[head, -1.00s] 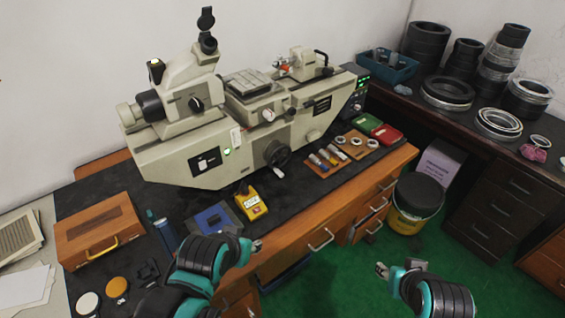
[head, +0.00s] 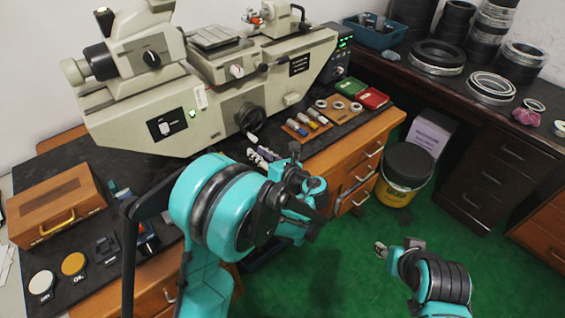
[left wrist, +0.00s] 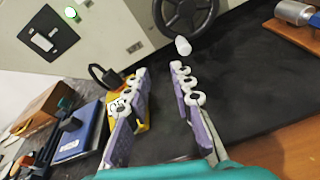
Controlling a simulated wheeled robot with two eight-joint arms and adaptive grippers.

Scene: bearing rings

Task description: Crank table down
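The pale measuring machine (head: 130,125) stands on the dark-topped bench. Its crank is a black handwheel (head: 250,117) on the front with a white handle (head: 253,137) at its lower side. The machine's small table (head: 213,37) is above it. In the left wrist view the handwheel (left wrist: 186,12) is at the top, and its white handle (left wrist: 183,46) lies just beyond the fingertips. My left gripper (head: 262,157) is open and empty, close below the handle; its purple-padded fingers (left wrist: 160,78) are apart. My right gripper (head: 383,250) is over the green floor, away from the machine; its opening is unclear.
A yellow device (left wrist: 127,105) lies beneath my left fingers. Small parts on wooden boards (head: 307,125) are right of the handwheel. A wooden case (head: 55,207) is at the left. A yellow bucket with a black lid (head: 405,170) stands on the floor.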

